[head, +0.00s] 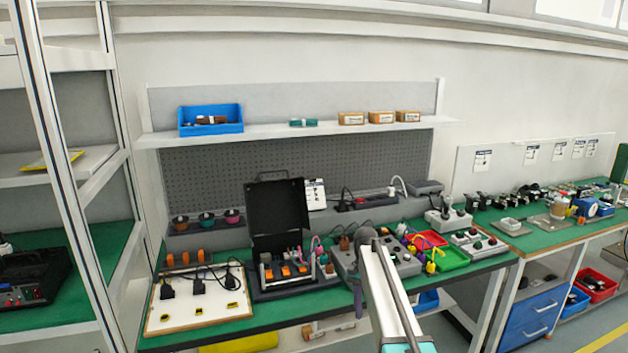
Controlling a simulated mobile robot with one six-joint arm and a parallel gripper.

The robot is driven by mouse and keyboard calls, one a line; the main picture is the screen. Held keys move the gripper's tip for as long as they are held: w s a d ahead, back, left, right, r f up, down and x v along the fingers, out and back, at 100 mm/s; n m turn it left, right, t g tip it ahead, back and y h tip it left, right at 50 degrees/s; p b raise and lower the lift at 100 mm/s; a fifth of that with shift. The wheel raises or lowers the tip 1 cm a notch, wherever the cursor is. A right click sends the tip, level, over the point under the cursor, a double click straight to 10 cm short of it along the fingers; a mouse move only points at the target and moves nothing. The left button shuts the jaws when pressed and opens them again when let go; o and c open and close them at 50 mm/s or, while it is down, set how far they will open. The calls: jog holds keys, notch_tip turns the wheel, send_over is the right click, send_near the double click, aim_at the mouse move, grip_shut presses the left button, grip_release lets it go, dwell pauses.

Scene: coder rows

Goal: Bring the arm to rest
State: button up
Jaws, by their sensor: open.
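My arm (388,290) rises from the lower edge of the head view, right of the middle. Its light link leads away from me to a dark rounded joint (366,237), which shows in front of the workbench. I cannot make out my gripper; the part of the arm past that joint is hidden or out of view. The arm covers part of a grey control box (400,262) on the green workbench (290,311).
An open black case (278,210), a white board with black plugs (199,298) and red and green trays (450,259) crowd the bench. A shelf with a blue bin (210,119) hangs above. A second bench (545,238) stands right, a rack (75,190) left.

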jog(key=s+f+n+g, duration=0.2)
jog(key=s+f+g, duration=0.1)
jog(key=s+f, duration=2.1)
jog(key=s+f+n, duration=0.2)
jog(key=s+f, duration=0.1)
jog(key=s, duration=0.6)
jog(key=s+f+n, duration=0.3)
jog(key=s+f, duration=0.1)
jog(key=s, duration=0.4)
jog(key=s+f+n, duration=0.2)
jog(key=s+f, duration=0.1)
jog(key=s, duration=0.6)
jog(key=shift+s+f+n+t, duration=0.3)
jog(key=shift+f, duration=0.05)
